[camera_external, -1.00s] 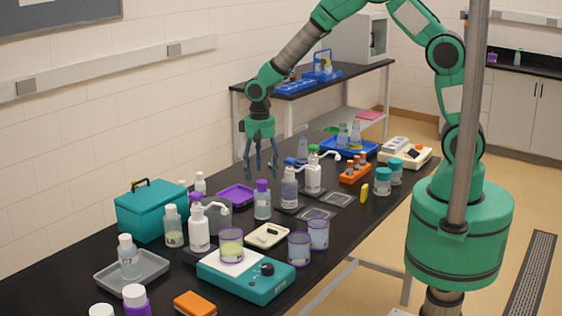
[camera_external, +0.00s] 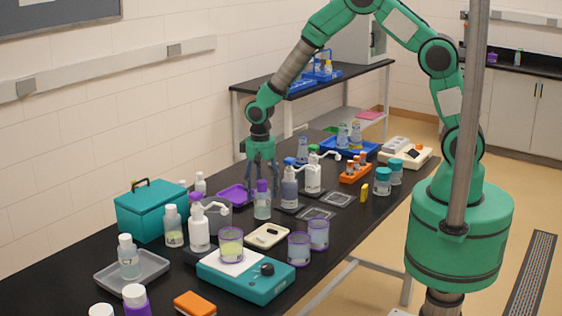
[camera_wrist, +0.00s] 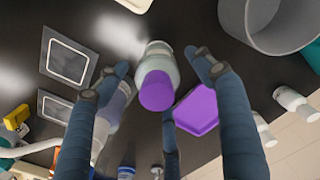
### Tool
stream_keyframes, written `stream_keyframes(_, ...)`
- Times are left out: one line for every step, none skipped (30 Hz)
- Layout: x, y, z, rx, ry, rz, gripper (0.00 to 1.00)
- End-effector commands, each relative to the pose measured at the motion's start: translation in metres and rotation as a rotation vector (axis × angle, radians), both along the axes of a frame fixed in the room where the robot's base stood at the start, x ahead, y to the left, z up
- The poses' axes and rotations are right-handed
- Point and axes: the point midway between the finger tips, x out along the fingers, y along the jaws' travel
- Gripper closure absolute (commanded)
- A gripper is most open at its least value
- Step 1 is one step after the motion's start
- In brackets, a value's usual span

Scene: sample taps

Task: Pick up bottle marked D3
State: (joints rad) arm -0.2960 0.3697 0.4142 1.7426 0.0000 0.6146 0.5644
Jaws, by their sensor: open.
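A clear bottle with a purple cap (camera_external: 262,208) stands upright on the black bench, directly below my gripper. It also shows in the wrist view (camera_wrist: 160,55), between my fingers, cap toward the camera. No marking can be read on it, so I cannot tell whether it is D3. My gripper (camera_external: 262,187) is open, pointing down, its dark blue fingers spread around the cap. In the wrist view my gripper (camera_wrist: 157,65) has fingers left and right of the bottle and one below; none clearly touches it.
A grey-blue bottle (camera_external: 289,190) stands close on the right. A white pump bottle (camera_external: 199,232) and small cream tray (camera_external: 266,236) are nearer. Square pads (camera_external: 317,214) lie on the right.

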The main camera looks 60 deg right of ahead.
Motion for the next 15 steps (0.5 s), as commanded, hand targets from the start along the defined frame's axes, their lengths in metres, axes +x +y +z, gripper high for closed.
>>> stream_keyframes(-0.001,0.0,-0.003,-0.001,0.001,0.0,0.32)
stream_keyframes(-0.001,0.0,-0.005,0.0,0.002,0.0,0.32)
stream_keyframes(-0.002,-0.001,-0.008,-0.001,0.002,0.0,0.32)
stream_keyframes(-0.002,-0.001,-0.011,-0.001,0.003,0.0,0.32)
stream_keyframes(-0.002,-0.001,-0.014,0.0,0.002,0.0,0.32)
stream_keyframes(-0.003,-0.001,-0.018,0.0,0.002,0.0,0.32)
stream_keyframes(-0.003,-0.001,-0.021,0.0,0.002,0.0,0.32)
stream_keyframes(-0.004,-0.001,-0.025,-0.001,0.002,0.0,0.32)
stream_keyframes(-0.004,-0.002,-0.03,-0.001,0.003,0.0,0.32)
stream_keyframes(-0.005,-0.002,-0.034,-0.001,0.003,0.0,0.32)
stream_keyframes(-0.004,-0.001,-0.038,0.0,0.002,0.0,0.32)
stream_keyframes(-0.004,-0.001,-0.041,0.0,0.002,0.0,0.32)
stream_keyframes(-0.004,-0.001,-0.044,0.0,0.002,0.0,0.32)
stream_keyframes(-0.004,-0.001,-0.046,-0.001,0.001,0.0,0.32)
stream_keyframes(-0.004,-0.001,-0.048,-0.001,0.001,0.0,0.32)
